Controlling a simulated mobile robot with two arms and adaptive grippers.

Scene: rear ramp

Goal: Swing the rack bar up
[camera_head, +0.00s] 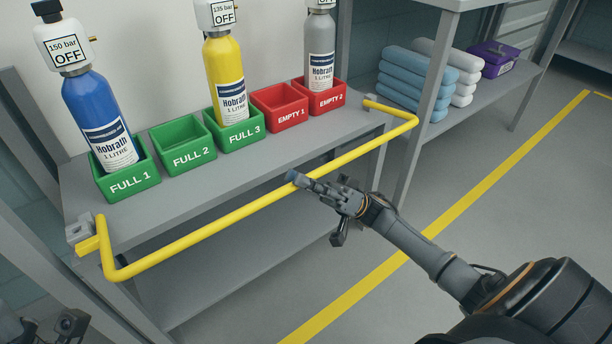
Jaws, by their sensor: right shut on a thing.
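The yellow rack bar (225,222) runs along the front of the grey rack, bent back at both ends to mounts on the rack's left and right sides. It stands out in front of the shelf's front edge, low, below the bottles' tops. My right gripper (308,183) is shut on the bar near its middle, its fingers hiding a short stretch of it. Dark parts, probably my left gripper (70,324), show at the lower left corner, well away from the bar; whether they are open or shut is unclear.
Behind the bar, the rack shelf (234,176) holds green and red boxes. A blue bottle (97,117), a yellow bottle (226,72) and a grey bottle (320,52) stand in some. A side shelf (482,97) with rolled towels stands right. The floor right of the rack is clear.

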